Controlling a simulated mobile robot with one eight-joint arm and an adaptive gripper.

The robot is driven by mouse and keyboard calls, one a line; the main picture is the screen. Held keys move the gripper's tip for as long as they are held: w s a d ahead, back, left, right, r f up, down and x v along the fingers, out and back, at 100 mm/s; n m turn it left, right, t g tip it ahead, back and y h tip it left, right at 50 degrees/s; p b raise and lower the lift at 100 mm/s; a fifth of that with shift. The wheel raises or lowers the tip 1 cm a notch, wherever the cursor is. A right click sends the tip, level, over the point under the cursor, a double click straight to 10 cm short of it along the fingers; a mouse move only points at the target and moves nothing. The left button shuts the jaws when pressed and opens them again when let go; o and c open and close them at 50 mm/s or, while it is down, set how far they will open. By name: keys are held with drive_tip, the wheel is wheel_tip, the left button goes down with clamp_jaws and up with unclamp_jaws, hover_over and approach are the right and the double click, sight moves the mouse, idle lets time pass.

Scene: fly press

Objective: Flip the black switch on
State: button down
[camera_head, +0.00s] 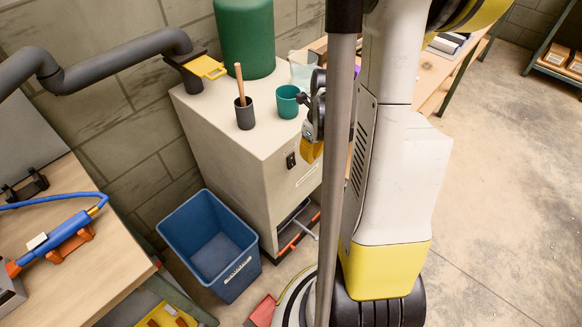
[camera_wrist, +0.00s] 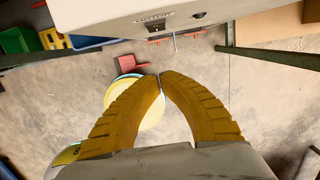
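The black switch (camera_head: 291,160) is a small dark fitting on the upper front of the light-grey cabinet (camera_head: 245,160) in the head view. Its on or off position is too small to tell. My gripper (camera_head: 309,152) is in front of the cabinet, to the right of the switch in the picture and apart from it. In the wrist view the two yellow fingers of my gripper (camera_wrist: 160,76) curve together, tips meeting with nothing between them. The cabinet front (camera_wrist: 110,14) crosses the top of that view with small dark fittings; which one is the switch is unclear.
A blue bin (camera_head: 210,245) stands on the floor left of the cabinet. A dark cup (camera_head: 245,117), a teal cup (camera_head: 287,103) and a green cylinder (camera_head: 245,40) stand on top. A workbench (camera_head: 70,245) is at the left. Open floor (camera_head: 500,200) lies at the right.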

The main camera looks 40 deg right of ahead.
sight(292, 161)
drive_tip(key=w+f+b, duration=0.5)
drive_tip(key=f+b, duration=0.1)
drive_tip(key=f, duration=0.4)
drive_tip(key=shift+w+a+f, duration=0.15)
drive_tip(key=shift+a, duration=0.05)
drive_tip(key=shift+d, duration=0.1)
